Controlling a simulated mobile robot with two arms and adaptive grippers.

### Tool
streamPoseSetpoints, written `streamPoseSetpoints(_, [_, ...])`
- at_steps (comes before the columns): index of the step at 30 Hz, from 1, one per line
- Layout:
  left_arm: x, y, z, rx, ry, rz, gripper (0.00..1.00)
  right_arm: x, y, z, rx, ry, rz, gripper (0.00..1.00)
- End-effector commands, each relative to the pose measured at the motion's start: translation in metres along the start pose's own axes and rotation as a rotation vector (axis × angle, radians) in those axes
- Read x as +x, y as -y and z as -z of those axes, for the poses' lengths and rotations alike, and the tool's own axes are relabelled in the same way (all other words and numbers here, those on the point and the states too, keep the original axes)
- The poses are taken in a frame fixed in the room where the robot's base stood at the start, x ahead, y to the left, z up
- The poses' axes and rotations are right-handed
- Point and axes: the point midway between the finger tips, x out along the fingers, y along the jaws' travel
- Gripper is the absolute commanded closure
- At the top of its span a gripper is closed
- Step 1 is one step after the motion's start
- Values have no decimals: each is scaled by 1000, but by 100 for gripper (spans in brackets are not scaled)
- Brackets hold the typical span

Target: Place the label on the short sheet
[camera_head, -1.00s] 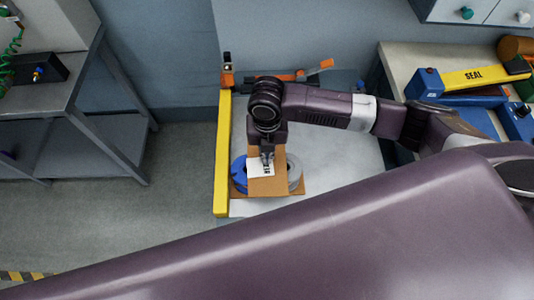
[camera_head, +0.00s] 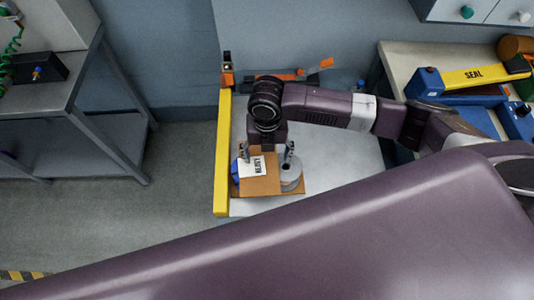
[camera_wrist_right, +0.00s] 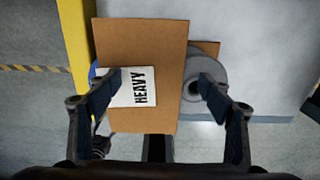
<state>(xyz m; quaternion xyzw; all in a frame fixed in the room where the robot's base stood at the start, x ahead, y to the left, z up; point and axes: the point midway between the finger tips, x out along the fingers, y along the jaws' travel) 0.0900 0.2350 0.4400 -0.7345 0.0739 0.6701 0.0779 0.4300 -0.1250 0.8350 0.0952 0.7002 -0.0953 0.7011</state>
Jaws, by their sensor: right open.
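The white label (camera_head: 250,168), printed HEAVY in black, lies on the left part of a brown cardboard sheet (camera_head: 264,185). The right wrist view also shows the label (camera_wrist_right: 145,99) on the sheet (camera_wrist_right: 150,45), near the sheet's left edge. My right gripper (camera_head: 267,151) is open above the sheet, its fingers spread apart and nothing held between them. In the right wrist view the left finger covers part of the label, and the right finger is over the grey spool beside the sheet. My left gripper is not in view.
A blue spool (camera_head: 235,172) and a grey spool (camera_head: 291,176) flank the sheet on a white-topped table (camera_head: 345,165) with a yellow edge bar (camera_head: 221,150). A side bench at right holds a yellow SEAL tool (camera_head: 480,77). A metal shelf (camera_head: 50,100) stands at left.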

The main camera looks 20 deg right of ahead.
Motion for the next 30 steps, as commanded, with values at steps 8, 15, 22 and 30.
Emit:
streamPoseSetpoints(8, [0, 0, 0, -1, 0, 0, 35, -3, 0, 0, 0, 1, -1, 27])
streamPoseSetpoints(15, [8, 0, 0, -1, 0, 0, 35, -37, -1, -2, -1, 5, -4, 27])
streamPoseSetpoints(22, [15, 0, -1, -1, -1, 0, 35, -86, -1, -2, -1, 5, -3, 27])
streamPoseSetpoints(30, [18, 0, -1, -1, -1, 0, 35, -118, -1, -1, 1, 1, -1, 27])
